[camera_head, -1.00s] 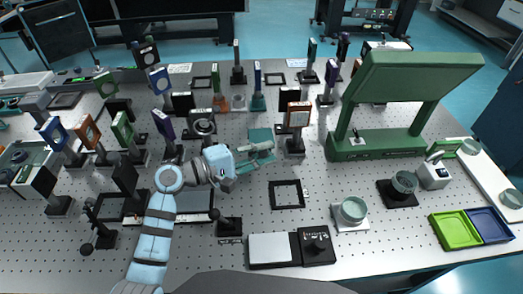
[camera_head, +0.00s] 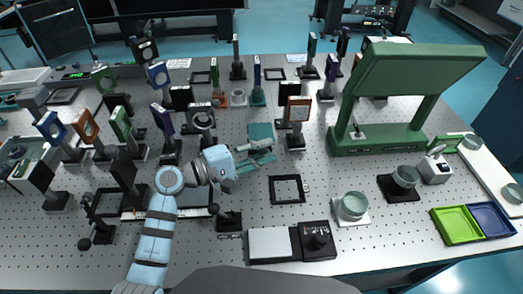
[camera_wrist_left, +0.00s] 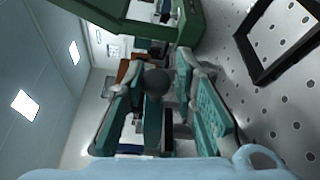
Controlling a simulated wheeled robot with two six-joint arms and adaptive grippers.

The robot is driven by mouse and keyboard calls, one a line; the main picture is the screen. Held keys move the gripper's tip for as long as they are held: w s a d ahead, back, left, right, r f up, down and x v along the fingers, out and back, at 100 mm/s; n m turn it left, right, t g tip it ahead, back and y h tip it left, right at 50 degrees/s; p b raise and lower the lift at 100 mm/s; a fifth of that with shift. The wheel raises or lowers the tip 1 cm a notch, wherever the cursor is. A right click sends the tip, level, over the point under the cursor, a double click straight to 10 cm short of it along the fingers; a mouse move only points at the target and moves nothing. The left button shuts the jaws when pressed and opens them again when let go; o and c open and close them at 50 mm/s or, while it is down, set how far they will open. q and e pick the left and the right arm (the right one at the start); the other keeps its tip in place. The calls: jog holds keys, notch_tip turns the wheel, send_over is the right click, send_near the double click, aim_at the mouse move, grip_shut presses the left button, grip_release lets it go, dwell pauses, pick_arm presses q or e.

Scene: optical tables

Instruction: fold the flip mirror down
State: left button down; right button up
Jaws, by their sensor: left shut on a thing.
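The flip mirror seems to be the teal unit (camera_head: 260,131) near the middle of the table, just behind my left fingers in the head view. Its teal plate faces upward there; its exact angle is hard to tell. My left gripper (camera_head: 271,156) reaches in from the left, low over the table. In the left wrist view, a dark round knob (camera_wrist_left: 155,82) sits between its teal fingers, with a teal part below it. The fingers are shut on this part, which I take to be the flip mirror's. My right gripper is not in view.
An orange-framed post mount (camera_head: 297,110) stands close behind. A big green stand (camera_head: 375,141) is at right. Several optic posts crowd the left. Bare table lies around the black frame.

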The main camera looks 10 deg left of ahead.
pick_arm(q)
jog(key=shift+s+f, duration=0.3)
jog(key=shift+f, duration=0.65)
jog(key=c, duration=1.4)
grip_release()
jog(key=shift+w, duration=0.1)
jog(key=shift+r, duration=0.1)
jog(key=shift+p+v, duration=0.3)
jog(key=shift+v, duration=0.65)
jog(key=v, duration=0.6)
jog(key=shift+a+r, duration=0.2)
jog(key=shift+a, duration=0.15)
